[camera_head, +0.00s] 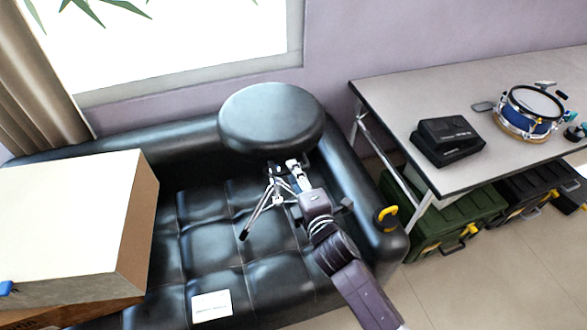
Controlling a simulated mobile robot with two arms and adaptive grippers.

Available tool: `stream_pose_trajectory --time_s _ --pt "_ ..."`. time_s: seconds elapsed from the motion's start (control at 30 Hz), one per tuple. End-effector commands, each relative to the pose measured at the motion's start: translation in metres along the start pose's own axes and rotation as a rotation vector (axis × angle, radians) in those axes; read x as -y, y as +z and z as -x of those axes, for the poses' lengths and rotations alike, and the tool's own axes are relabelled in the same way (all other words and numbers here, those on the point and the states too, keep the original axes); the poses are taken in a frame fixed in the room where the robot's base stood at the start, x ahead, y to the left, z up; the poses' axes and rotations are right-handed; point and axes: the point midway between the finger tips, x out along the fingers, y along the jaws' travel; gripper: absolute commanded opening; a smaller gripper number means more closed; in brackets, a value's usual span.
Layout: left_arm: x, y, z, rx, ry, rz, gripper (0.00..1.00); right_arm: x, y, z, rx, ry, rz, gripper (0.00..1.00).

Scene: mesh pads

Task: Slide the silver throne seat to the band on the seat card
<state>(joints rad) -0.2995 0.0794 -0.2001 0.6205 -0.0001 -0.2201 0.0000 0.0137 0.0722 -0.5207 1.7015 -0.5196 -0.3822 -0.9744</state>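The drum throne has a round, dark, shiny seat (271,118), not plainly silver, above folding metal tripod legs (262,208). It stands over the black tufted couch. A small white card (212,305) with print too small to read lies flat on the couch at the front; I cannot tell if it is the seat card, and no band can be made out. My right gripper (293,170) is just under the seat, by the upper part of the throne's stand. Its fingers overlap the metal parts, so I cannot tell if they grip the post. My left gripper is not in view.
A large cardboard box (138,225) fills the left of the black couch (215,240). At right, a grey table (420,90) holds a black case (446,141) and a blue snare drum (530,112). Green and black toolboxes (445,220) sit beneath it. The couch middle is mostly clear.

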Motion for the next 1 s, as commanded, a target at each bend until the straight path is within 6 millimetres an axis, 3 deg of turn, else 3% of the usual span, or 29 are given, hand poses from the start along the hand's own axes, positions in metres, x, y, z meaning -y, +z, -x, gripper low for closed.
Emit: stream_pose_trajectory --time_s 0.2,0.5,0.77,1.0 --pt "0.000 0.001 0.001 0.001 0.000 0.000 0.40 0.000 0.000 -0.019 0.001 0.000 -0.001 0.28" --pt "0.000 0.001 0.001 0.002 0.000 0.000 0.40 0.001 0.001 -0.021 0.000 -0.001 -0.001 0.28" --pt "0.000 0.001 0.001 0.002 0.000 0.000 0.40 0.001 0.000 -0.021 0.000 -0.001 -0.001 0.00" --pt "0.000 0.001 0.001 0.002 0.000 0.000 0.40 0.001 0.000 -0.021 0.000 -0.001 -0.001 0.00"
